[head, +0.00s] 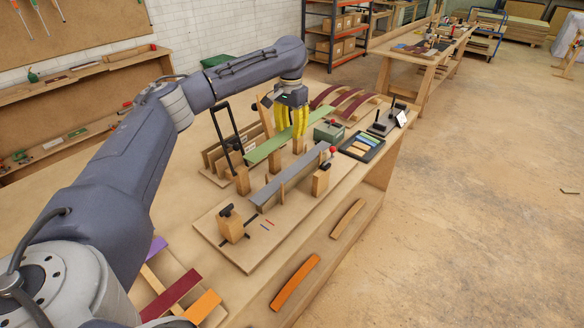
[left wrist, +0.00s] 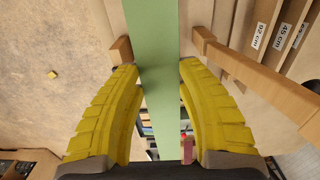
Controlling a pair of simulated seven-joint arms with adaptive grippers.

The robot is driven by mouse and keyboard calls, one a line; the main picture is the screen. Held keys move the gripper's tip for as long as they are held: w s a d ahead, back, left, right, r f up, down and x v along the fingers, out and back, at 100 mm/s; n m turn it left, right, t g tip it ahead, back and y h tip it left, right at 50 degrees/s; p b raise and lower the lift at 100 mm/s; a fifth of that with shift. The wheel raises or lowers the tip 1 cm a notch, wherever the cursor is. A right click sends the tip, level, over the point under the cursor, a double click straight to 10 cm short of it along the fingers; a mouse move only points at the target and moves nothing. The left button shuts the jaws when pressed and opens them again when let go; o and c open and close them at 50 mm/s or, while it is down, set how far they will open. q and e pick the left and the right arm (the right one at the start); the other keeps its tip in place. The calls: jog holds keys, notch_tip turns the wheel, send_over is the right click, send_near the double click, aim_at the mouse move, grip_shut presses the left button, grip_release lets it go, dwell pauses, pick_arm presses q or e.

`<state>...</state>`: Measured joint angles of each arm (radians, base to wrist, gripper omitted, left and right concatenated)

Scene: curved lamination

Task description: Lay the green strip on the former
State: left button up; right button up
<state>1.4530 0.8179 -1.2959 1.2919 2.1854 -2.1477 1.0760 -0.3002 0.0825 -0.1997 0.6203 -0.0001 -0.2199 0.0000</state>
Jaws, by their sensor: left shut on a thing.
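The long, flat green strip (head: 266,148) is held level above the bench in the head view. My left gripper (head: 292,136), with yellow fingers, is shut on it from above. In the left wrist view the green strip (left wrist: 161,65) runs straight between the two yellow fingers (left wrist: 160,66). Below and in front of it, a long grey strip (head: 290,175) lies straight across wooden supports on a baseboard (head: 246,254); I cannot tell whether this is the former. My right gripper is not in view.
Dark red curved strips (head: 352,102) stand at the back of the bench. A green box (head: 329,131) and a dark tray of coloured pieces (head: 362,145) are at right. A wooden rack (head: 219,155) stands behind the green strip. Loose coloured strips (head: 172,296) lie at the front left.

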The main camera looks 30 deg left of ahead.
aim_at(291, 171)
pick_arm(q)
notch_tip(291, 171, down, 15)
jog(key=shift+f, duration=0.2)
dwell(0.6)
jog(key=shift+f, duration=0.45)
jog(key=o, duration=1)
jog(key=shift+r, duration=0.15)
notch_tip(291, 171, up, 13)
jog(key=shift+f, duration=0.15)
notch_tip(291, 171, down, 13)
jog(key=shift+r, duration=0.25)
dwell(0.6)
